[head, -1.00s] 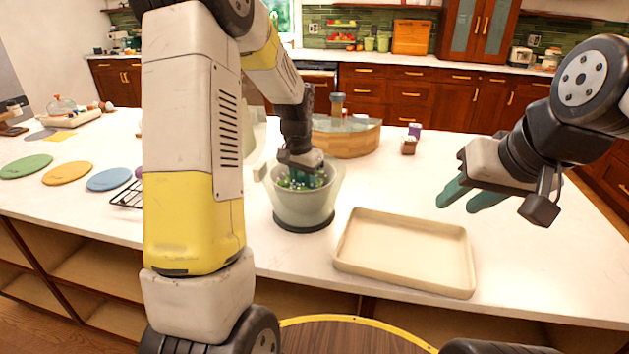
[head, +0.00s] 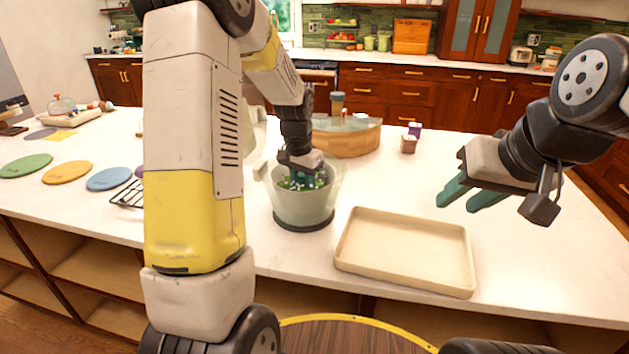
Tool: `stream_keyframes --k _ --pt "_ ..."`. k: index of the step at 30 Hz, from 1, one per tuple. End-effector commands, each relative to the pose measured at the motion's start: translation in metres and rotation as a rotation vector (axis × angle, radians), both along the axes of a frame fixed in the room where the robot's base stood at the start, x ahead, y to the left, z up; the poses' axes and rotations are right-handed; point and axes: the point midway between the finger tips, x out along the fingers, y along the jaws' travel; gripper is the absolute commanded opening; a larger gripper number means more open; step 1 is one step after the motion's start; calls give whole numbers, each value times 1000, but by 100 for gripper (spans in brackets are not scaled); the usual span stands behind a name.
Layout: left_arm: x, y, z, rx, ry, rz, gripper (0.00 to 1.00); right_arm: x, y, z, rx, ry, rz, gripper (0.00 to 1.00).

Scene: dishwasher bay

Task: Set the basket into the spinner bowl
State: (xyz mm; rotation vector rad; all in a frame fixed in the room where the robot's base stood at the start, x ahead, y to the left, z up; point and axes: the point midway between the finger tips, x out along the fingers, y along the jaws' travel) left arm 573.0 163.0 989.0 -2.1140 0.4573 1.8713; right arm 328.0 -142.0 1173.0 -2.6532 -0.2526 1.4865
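The pale translucent spinner bowl (head: 303,212) stands upright on a dark round base on the white counter. Green and white contents, seemingly the filled basket (head: 290,183), show inside its mouth. The basket's own walls are hard to tell from the bowl. My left gripper (head: 301,176) points down into the bowl's mouth at the contents; its fingertips are hidden, so its grip cannot be told. My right gripper (head: 468,194) hangs over the counter at the right, with its two teal fingers apart and nothing between them.
An empty beige tray (head: 357,265) lies right of the bowl near the counter's front edge. A round wooden vessel (head: 352,142) stands behind the bowl. A black rack (head: 128,195) and coloured discs (head: 67,173) lie left.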

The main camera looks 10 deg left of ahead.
Motion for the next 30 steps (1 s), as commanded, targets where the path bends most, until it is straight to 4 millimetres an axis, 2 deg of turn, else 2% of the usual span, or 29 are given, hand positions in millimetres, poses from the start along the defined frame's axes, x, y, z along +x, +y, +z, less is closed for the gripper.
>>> stream_keyframes --k 30 --pt "0 0 -12 0 0 0 0 0 0 0 0 0 0 36"
